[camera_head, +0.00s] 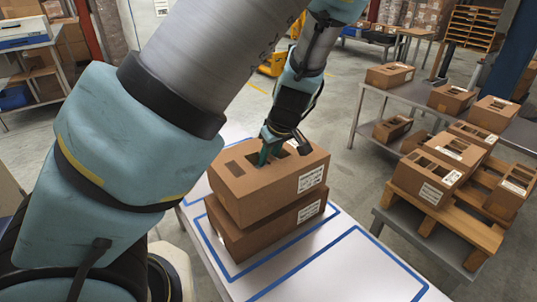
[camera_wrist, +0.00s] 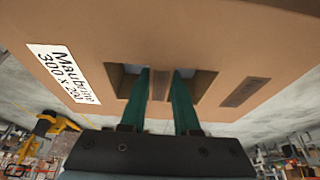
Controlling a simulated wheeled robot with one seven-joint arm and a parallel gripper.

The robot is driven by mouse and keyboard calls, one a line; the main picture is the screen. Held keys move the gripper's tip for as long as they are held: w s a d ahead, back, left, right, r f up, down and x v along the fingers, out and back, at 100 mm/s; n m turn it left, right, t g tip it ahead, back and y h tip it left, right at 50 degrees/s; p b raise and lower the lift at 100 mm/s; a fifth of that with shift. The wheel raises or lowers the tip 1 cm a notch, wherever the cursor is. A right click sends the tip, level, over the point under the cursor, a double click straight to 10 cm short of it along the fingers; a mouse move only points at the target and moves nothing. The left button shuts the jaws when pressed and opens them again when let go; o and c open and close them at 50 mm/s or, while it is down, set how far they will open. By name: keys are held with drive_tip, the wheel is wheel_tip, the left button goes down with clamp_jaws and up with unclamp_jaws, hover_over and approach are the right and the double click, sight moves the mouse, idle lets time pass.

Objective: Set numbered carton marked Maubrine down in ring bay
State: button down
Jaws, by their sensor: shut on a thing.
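My gripper (camera_head: 268,152) points down into the top of the upper brown carton (camera_head: 262,196) and is shut on the strip between its two slots. In the wrist view the green fingers (camera_wrist: 161,85) grip that strip, and the carton (camera_wrist: 225,45) bears a white label (camera_wrist: 64,75) reading "Maubrine 300 x", the rest unclear. A second brown carton (camera_head: 262,240) is directly below it, inside a blue outline on the white table (camera_head: 345,278). I cannot tell whether the two cartons touch. No marking names the ring bay.
A second blue-outlined bay (camera_head: 378,238) on the table, nearer the right, is empty. At right, several similar cartons stand on a wooden pallet (camera_head: 425,209) and on a grey bench (camera_head: 410,92). A yellow machine (camera_head: 274,64) stands behind on the floor.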

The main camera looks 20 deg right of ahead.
drive_tip(key=shift+f+b, duration=0.65)
drive_tip(key=shift+f, duration=0.55)
drive_tip(key=shift+f, duration=0.25)
drive_tip(key=c, duration=0.6)
unclamp_jaws()
drive_tip(key=shift+o, duration=0.2)
drive_tip(key=p+v, duration=0.1)
drive_tip(key=v, duration=0.9)
drive_tip(key=shift+s+d+r, duration=0.1)
drive_tip(key=shift+r, duration=0.3)
